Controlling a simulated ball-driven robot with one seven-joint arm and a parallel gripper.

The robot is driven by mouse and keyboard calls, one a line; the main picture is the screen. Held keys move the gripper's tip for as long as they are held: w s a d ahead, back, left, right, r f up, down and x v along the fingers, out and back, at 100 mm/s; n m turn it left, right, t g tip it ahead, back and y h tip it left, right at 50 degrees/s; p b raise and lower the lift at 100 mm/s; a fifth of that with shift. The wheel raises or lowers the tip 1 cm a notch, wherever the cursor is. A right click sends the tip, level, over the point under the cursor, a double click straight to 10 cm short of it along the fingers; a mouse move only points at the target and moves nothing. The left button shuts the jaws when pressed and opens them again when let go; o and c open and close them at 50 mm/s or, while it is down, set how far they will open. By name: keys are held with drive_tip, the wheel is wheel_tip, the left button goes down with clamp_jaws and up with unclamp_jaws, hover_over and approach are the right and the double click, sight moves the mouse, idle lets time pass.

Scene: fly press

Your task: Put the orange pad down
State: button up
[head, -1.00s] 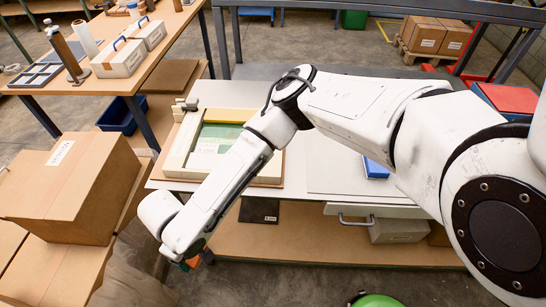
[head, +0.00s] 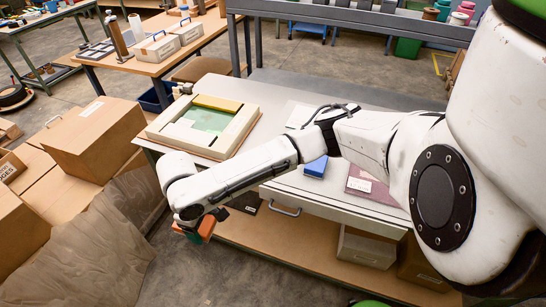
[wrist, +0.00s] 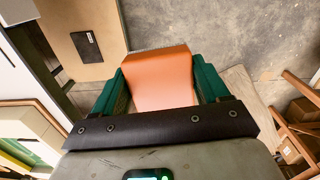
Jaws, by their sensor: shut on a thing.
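The orange pad (wrist: 160,80) is between the two green fingers of my gripper (wrist: 161,88) in the wrist view, with a finger against each side. In the head view my gripper (head: 200,229) hangs at the lower left of my arm, in front of the table's left front corner. The orange pad (head: 207,228) shows there as a small orange block at the fingertips. Below it in the wrist view are grey floor and the edge of a wooden lower shelf (wrist: 70,20). The pad touches no surface that I can see.
The table (head: 290,185) holds a cream frame with a green inset (head: 217,121), a blue block (head: 316,166) and a mauve board (head: 368,184). Cardboard boxes (head: 95,138) and brown sheeting (head: 75,255) stand to the left. Grey floor lies between.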

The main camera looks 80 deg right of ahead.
drive_tip(key=s+d+r+p, duration=0.1)
drive_tip(key=s+d+r, duration=0.2)
drive_tip(key=s+d, duration=0.35)
drive_tip(key=s+d+r+m, duration=0.1)
drive_tip(key=s+d+r, duration=0.2)
drive_tip(key=s+d, duration=0.35)
drive_tip(key=s+d+r+p, duration=0.1)
drive_tip(key=s+d+r, duration=0.35)
drive_tip(key=d, duration=0.35)
drive_tip(key=shift+g, duration=0.5)
drive_tip(key=d+f+b, duration=0.1)
drive_tip(key=d+f, duration=0.2)
drive_tip(key=d, duration=0.1)
drive_tip(key=d+f+b, duration=0.1)
drive_tip(key=d+f, duration=0.2)
drive_tip(key=d, duration=0.1)
drive_tip(key=w+d+f+b, duration=0.1)
drive_tip(key=d+f, duration=0.2)
drive_tip(key=d, duration=0.1)
drive_tip(key=shift+w+d+f+b, duration=0.1)
drive_tip(key=shift+d+f+b, duration=0.15)
drive_tip(key=shift+f+b, duration=0.1)
drive_tip(key=shift+d+f, duration=0.35)
drive_tip(key=shift+f, duration=1.6)
